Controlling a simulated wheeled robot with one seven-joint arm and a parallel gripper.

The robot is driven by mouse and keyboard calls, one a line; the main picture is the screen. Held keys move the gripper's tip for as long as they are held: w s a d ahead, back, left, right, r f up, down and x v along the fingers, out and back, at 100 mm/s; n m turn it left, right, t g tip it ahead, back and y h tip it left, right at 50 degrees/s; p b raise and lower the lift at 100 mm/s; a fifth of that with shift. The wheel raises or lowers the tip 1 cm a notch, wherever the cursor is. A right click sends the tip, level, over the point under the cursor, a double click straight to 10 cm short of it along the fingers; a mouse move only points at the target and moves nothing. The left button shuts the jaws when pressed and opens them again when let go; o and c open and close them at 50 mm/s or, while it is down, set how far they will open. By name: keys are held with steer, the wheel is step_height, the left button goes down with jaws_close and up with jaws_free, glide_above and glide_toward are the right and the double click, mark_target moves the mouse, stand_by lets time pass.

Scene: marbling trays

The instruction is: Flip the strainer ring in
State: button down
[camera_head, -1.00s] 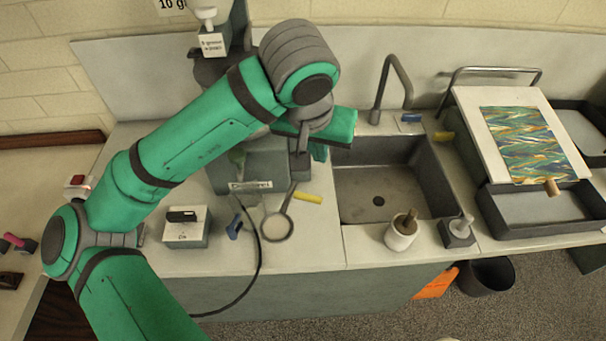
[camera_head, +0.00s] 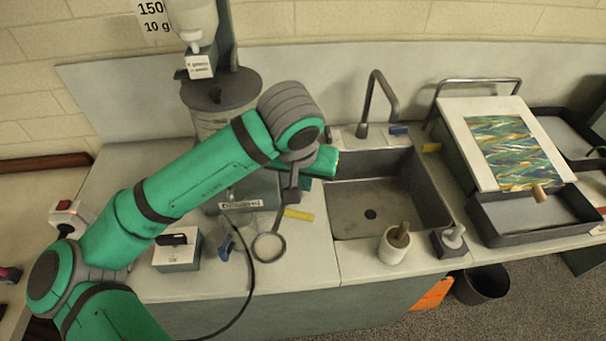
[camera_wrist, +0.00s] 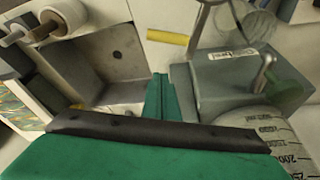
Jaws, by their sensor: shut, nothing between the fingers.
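A grey ring on a thin handle, which looks like the strainer ring (camera_head: 268,246), hangs or lies at the counter's front edge, in front of a grey labelled box (camera_head: 240,204). The handle runs back towards the box. In the wrist view, only a grey bar like its handle (camera_wrist: 204,17) shows at the top edge. My gripper (camera_wrist: 160,97) is shut and empty. In the head view it is above and behind the ring, near the sink's left rim, mostly hidden by my own wrist. The wrist view shows the grey box (camera_wrist: 222,77) just right of the fingers.
A dark sink (camera_head: 370,210) lies right of my gripper. A yellow bar (camera_head: 299,214) lies beside the ring. A blue clip (camera_head: 226,247) and a switch box (camera_head: 177,251) stand left. A white mortar (camera_head: 393,246) stands right. A graduated vessel (camera_wrist: 270,125) is close to my gripper.

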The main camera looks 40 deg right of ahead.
steer(key=shift+s+a+f, duration=0.3)
steer(key=shift+a+f, duration=0.1)
steer(key=shift+f, duration=0.2)
steer(key=shift+s+a+f, duration=0.3)
steer(key=shift+a+f, duration=0.05)
steer(key=shift+f, duration=0.25)
steer(key=shift+s+a+f, duration=0.3)
steer(key=shift+a+f, duration=0.1)
steer(key=shift+f, duration=0.2)
steer(key=shift+d, duration=0.1)
